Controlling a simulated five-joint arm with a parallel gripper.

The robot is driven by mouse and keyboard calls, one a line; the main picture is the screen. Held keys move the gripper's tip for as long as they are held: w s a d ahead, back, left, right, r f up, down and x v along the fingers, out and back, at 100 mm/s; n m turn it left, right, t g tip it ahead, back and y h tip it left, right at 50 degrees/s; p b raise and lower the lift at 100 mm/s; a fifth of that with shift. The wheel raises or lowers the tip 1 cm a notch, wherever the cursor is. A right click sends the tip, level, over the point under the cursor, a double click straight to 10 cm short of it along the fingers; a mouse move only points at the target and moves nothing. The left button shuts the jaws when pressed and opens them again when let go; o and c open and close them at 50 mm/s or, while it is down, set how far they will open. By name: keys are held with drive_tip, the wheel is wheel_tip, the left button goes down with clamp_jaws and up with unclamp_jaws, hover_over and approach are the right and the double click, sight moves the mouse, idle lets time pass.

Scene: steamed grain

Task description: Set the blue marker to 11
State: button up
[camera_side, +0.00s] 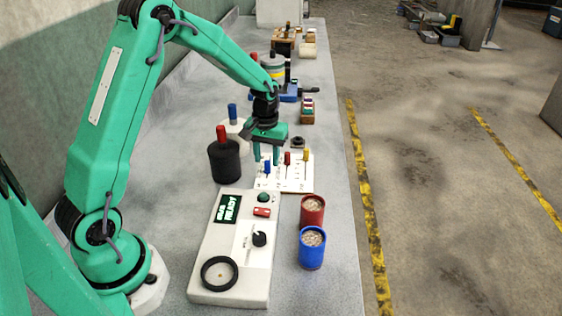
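A white slotted board (296,184) lies on the bench with three upright markers. The blue marker (267,166) is the leftmost, the red marker (287,158) is in the middle and the yellow marker (306,154) is on the right. The scale figures on the board are too small to read. My gripper (267,154) points down over the board's far left part, just above and behind the blue marker. Its two green fingers are apart, with nothing seen between them. I cannot tell whether a finger touches the blue marker.
A black jar with a red handle (224,160) stands left of the board. A white console (236,249) with a knob and display is in front. Red (312,211) and blue (312,248) cups of grain stand at right. More items stand behind my gripper.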

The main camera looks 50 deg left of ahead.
drive_tip(key=shift+f, duration=0.9)
clamp_jaws()
drive_tip(key=shift+s+d, duration=1)
unclamp_jaws()
drive_tip(key=shift+w+r, duration=0.1)
drive_tip(key=shift+r, duration=0.05)
wheel_tip(320, 180, up, 8)
drive_tip(key=shift+f, duration=0.25)
